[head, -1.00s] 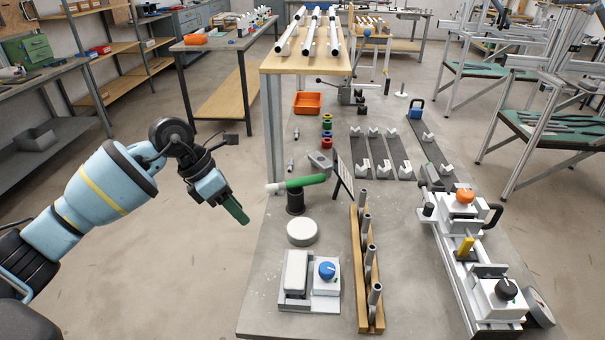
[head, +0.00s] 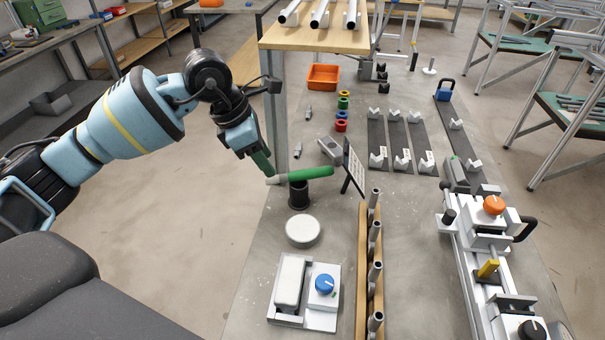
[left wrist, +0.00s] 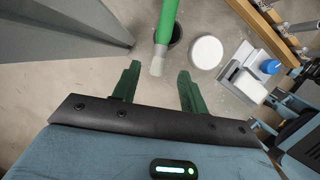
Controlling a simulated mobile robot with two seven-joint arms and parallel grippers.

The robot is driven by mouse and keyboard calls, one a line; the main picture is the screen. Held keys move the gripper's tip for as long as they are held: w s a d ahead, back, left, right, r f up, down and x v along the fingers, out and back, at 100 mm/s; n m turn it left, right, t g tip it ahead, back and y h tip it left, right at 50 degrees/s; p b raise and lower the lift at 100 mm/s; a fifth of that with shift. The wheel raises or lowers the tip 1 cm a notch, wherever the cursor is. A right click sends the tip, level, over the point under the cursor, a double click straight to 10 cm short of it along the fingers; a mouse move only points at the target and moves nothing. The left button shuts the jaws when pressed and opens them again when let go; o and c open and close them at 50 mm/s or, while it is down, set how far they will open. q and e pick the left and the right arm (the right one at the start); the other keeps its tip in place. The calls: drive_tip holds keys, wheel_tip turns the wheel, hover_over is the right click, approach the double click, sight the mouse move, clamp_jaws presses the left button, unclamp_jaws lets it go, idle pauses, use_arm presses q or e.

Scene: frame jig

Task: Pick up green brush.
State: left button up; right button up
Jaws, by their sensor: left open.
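The green brush (head: 304,173) lies nearly level across the top of a black cup (head: 299,196), its pale tip pointing left. It also shows in the left wrist view (left wrist: 167,22), with its pale tip (left wrist: 157,66) between and just beyond the fingertips. My left gripper (head: 266,168) is open, with green fingers, close to the pale tip end of the brush. In the left wrist view the two fingers (left wrist: 159,72) stand apart with nothing gripped. Whether a finger touches the brush cannot be told. My right gripper is not in view.
A round white disc (head: 302,231) lies in front of the cup. A small dark sign (head: 353,170) stands right of the brush, behind a wooden rack (head: 364,270) of metal tubes. A grey post (head: 277,120) of the raised shelf stands close behind my left gripper.

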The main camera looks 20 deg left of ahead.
sight(277, 176)
use_arm(q)
drive_tip(key=shift+x, duration=2.55)
clamp_jaws()
